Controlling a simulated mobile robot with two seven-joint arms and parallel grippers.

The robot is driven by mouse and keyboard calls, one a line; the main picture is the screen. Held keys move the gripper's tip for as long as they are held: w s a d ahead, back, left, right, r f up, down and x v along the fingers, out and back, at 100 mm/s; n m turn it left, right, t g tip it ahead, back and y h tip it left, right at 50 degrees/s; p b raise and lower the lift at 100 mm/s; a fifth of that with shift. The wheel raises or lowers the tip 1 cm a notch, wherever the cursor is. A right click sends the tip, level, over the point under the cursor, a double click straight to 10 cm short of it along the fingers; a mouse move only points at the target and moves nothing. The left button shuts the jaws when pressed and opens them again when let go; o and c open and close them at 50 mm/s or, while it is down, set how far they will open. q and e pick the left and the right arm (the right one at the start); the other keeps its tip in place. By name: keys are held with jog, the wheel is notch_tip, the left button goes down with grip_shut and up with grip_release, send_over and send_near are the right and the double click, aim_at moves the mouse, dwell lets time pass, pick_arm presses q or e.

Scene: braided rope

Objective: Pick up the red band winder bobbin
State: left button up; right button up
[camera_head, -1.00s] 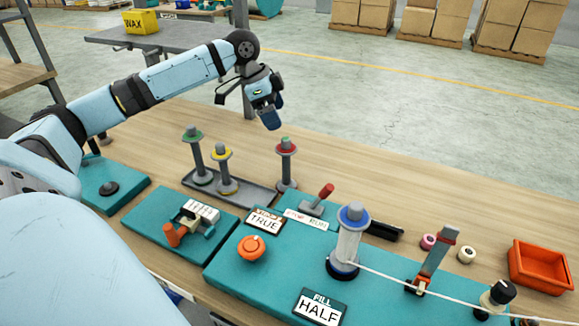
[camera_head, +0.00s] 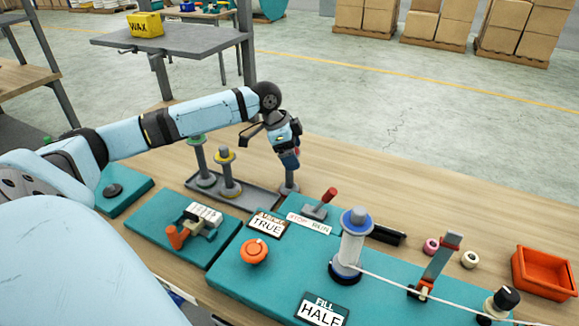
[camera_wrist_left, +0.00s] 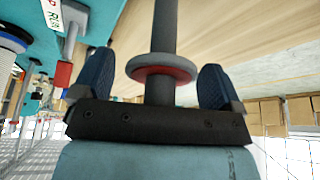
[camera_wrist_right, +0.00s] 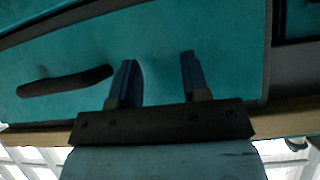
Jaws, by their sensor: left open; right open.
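The red band winder bobbin (camera_head: 289,180) stands upright at the right end of the grey tray, a grey post with its top mostly hidden behind my left gripper (camera_head: 289,160) in the head view. In the left wrist view the bobbin's red-banded flange (camera_wrist_left: 165,75) lies between the two open blue fingers of my left gripper (camera_wrist_left: 156,65). The fingers stand apart on either side with gaps. My right gripper (camera_wrist_right: 158,60) is open and empty over a teal surface in the right wrist view and does not show in the head view.
Green-banded (camera_head: 199,155) and yellow-banded (camera_head: 227,170) bobbins stand close left on the grey tray (camera_head: 258,197). A red-handled lever (camera_head: 328,196) and a white spool (camera_head: 350,245) stand in front to the right. The table behind the bobbin is clear.

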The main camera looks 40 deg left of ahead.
pick_arm(q)
jog(key=c, duration=1.4)
jog(key=shift+r, duration=0.15)
notch_tip(320, 180, up, 20)
jog(key=shift+f+p, duration=0.1)
jog(key=shift+p, duration=0.35)
